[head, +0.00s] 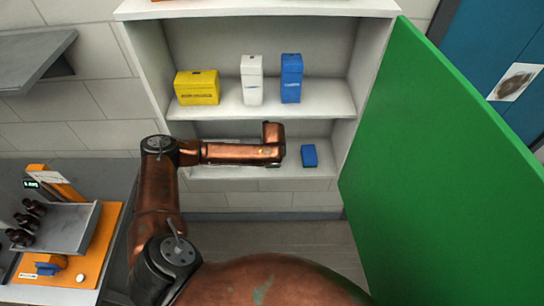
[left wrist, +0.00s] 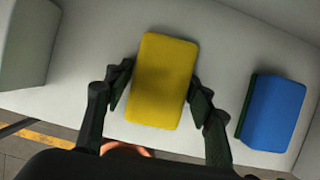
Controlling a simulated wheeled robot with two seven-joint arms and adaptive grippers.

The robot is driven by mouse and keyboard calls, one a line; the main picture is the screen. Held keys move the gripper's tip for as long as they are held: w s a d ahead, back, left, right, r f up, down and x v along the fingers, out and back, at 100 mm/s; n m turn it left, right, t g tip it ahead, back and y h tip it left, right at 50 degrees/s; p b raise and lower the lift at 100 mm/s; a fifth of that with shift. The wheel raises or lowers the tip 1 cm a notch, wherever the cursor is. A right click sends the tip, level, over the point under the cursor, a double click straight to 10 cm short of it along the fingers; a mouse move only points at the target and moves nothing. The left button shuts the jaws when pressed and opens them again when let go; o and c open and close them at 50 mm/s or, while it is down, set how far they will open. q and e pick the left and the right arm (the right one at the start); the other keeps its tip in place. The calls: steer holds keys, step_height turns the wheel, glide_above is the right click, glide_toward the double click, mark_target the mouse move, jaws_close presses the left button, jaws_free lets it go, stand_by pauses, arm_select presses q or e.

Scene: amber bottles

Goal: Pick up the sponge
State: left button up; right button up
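A yellow sponge (left wrist: 164,80) lies on the white lower shelf in the left wrist view. My left gripper (left wrist: 161,88) has its dark fingers on either side of the yellow sponge; a thin gap shows on its left side, while the right finger is very close to its edge. A blue sponge with a dark green side (left wrist: 273,112) lies to the right, apart from the gripper; it also shows in the head view (head: 309,156). In the head view my left arm reaches into the lower shelf and hides the yellow sponge and my fingers. My right gripper is not in view.
An open green door (head: 440,170) bounds the right. A table with a grey tray (head: 75,232) and dark bottles is at left.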

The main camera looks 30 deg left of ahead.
arm_select(q)
steer(key=c, duration=0.5)
steer(key=shift+r, duration=0.15)
steer(key=shift+r, duration=0.2)
steer(key=s+d+b, duration=0.1)
steer(key=s+d, duration=0.2)
steer(key=s, duration=0.2)
steer(key=s+d+b, duration=0.1)
steer(key=s+d, duration=0.2)
steer(key=s, duration=0.2)
steer(key=s+d+r+b, duration=0.1)
steer(key=s+d, duration=0.3)
steer(key=s, duration=0.1)
steer(key=shift+b, duration=0.4)
steer(key=o, duration=0.3)
steer(key=c, duration=0.5)
